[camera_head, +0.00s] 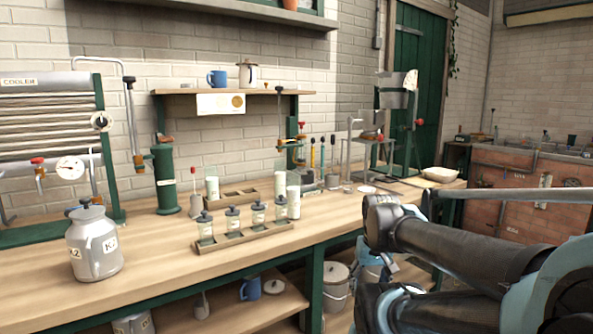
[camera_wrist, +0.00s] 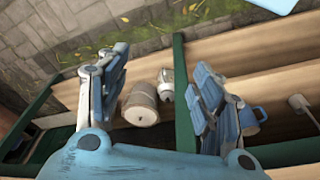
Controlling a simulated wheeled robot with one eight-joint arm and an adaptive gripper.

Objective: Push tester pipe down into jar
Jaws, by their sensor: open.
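Several small glass jars with dark lids (camera_head: 232,222) stand in a wooden rack near the middle of the bench in the head view. I cannot tell for certain which thing is the tester pipe; a thin upright rod with a red tip (camera_head: 193,178) stands behind the rack, its lower end in or beside a pale holder. My gripper (camera_wrist: 162,64) is open and empty in the wrist view. It points down past the bench's front, over the low shelf, away from the jars. In the head view my arm is at right, and its fingers are not clearly seen.
A grey can marked K2 (camera_head: 95,245) stands at front left. A dark green cylinder (camera_head: 165,180) and a second wooden tray (camera_head: 236,193) are behind the rack. A lidded bucket (camera_wrist: 141,105) and a blue mug (camera_wrist: 250,118) are below the bench. Bench front right of the rack is clear.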

